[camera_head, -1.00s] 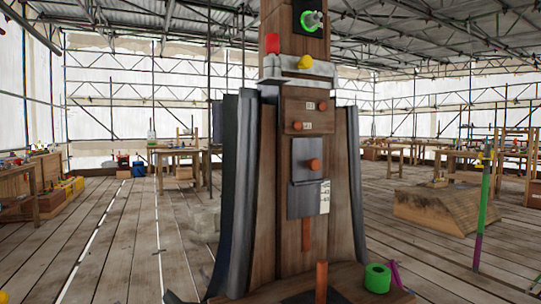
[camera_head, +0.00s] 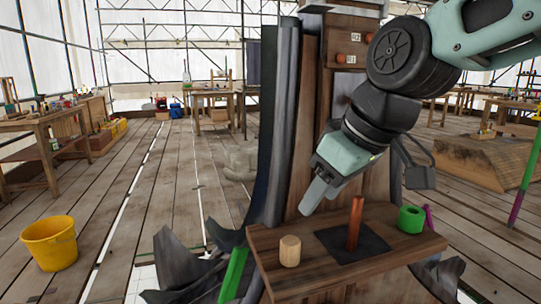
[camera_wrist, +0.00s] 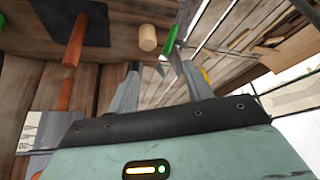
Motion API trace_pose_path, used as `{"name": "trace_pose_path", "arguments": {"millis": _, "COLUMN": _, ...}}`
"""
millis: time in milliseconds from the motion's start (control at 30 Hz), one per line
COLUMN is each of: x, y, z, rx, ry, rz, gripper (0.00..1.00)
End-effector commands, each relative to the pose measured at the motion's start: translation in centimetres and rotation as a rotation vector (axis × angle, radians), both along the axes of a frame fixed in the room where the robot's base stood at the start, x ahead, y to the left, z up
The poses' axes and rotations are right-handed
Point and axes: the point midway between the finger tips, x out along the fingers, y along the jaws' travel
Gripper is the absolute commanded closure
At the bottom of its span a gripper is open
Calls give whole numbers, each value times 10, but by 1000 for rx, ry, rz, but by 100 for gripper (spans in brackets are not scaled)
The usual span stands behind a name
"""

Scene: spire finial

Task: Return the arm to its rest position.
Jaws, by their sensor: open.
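My gripper (camera_head: 314,198) hangs in front of the spire's wooden column (camera_head: 311,135), pointing down and left. It is above and behind the shelf's left part in the head view. In the wrist view my gripper (camera_wrist: 158,72) shows two spread fingers with nothing between them. A pale wooden cylinder (camera_head: 290,251) stands upright on the shelf, apart from the fingers. It also shows in the wrist view (camera_wrist: 148,38). My arm reaches in from the upper right and hides part of the column.
The wooden shelf (camera_head: 275,268) bears a dark pad (camera_head: 337,242), an upright orange-brown rod (camera_head: 355,222) and a green ring (camera_head: 411,220). A yellow bucket (camera_head: 49,245) stands on the floor at left. Dark sheets surround the base. Plank floor between bucket and spire is mostly clear.

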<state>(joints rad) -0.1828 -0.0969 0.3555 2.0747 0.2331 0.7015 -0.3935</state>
Motion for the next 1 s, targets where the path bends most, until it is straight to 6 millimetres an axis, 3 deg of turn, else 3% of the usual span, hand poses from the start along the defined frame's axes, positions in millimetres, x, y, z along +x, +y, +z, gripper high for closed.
{"name": "trace_pose_path", "arguments": {"millis": 33, "x": -25, "y": -1, "z": -28, "rx": -31, "ry": 61, "rz": -4, "gripper": 50}}
{"name": "trace_pose_path", "arguments": {"millis": 200, "x": -93, "y": -19, "z": -96, "rx": -130, "ry": 216, "rz": -49, "gripper": 50}}
{"name": "trace_pose_path", "arguments": {"millis": 467, "x": -176, "y": -63, "z": -161, "rx": -278, "ry": 362, "rz": -107, "gripper": 50}}
{"name": "trace_pose_path", "arguments": {"millis": 533, "x": -175, "y": -62, "z": -138, "rx": -275, "ry": 361, "rz": -115, "gripper": 50}}
{"name": "trace_pose_path", "arguments": {"millis": 767, "x": -174, "y": -62, "z": -89, "rx": -273, "ry": 360, "rz": -115, "gripper": 50}}
{"name": "trace_pose_path", "arguments": {"millis": 1000, "x": -174, "y": -62, "z": -18, "rx": -273, "ry": 361, "rz": -116, "gripper": 50}}
